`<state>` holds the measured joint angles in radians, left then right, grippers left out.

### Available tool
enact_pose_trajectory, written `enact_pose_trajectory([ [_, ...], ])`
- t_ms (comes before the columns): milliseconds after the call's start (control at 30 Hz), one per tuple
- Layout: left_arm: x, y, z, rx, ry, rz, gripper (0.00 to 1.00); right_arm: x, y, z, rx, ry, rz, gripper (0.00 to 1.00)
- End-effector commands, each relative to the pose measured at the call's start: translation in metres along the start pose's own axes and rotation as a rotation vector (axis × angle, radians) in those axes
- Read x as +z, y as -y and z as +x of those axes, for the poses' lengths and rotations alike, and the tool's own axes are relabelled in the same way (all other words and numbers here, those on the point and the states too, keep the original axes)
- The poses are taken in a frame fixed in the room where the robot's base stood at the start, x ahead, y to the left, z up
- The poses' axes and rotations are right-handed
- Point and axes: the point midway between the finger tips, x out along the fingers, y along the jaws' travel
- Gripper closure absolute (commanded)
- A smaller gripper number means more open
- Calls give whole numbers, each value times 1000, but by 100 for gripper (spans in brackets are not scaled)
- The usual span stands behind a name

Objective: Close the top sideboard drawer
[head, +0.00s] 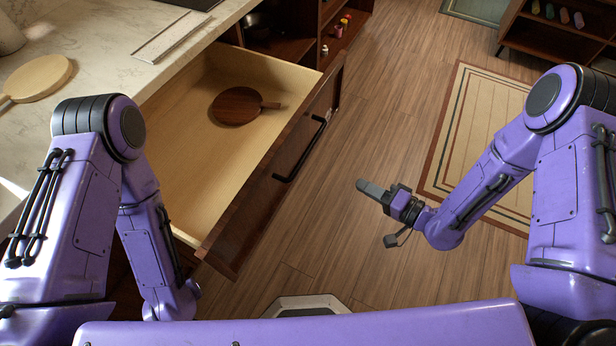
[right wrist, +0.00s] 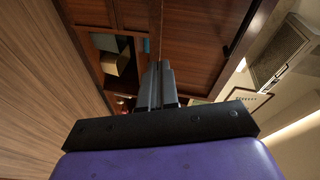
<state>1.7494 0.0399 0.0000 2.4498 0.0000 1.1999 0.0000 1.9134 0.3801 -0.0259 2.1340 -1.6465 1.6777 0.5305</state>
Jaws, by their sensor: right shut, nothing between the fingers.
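The top sideboard drawer (head: 262,190) stands open in the head view, pulled out from under the pale counter. Its dark wood front has a black bar handle (head: 301,150). A dark round wooden board with a short handle (head: 238,106) lies inside it. My right gripper (head: 364,185) is shut and empty, out over the floor to the right of the drawer front, apart from the handle. In the right wrist view its closed fingers (right wrist: 161,84) point towards dark wood fronts. My left arm hangs at the left, near the drawer's near corner; its gripper is not visible.
A pale marble-like counter (head: 110,50) holds a round light wooden board (head: 38,78) at the left. Open shelves (head: 300,45) with small items lie beyond the drawer. A bordered rug (head: 480,130) lies right. Wooden floor between drawer and rug is clear.

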Motion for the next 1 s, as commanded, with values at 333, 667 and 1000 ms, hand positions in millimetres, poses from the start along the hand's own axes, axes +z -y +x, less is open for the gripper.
enact_pose_trajectory([
  [333, -2, 0, -5, 0, 0, 0, 52, 22, 44, 4, -205, 197, 248, 100],
  [667, -8, 2, -18, 0, 0, 0, 52, 34, 60, 69, -204, 197, 244, 100],
  [1000, -12, 3, -29, 0, 0, 0, 52, 43, 71, 124, -202, 194, 244, 100],
])
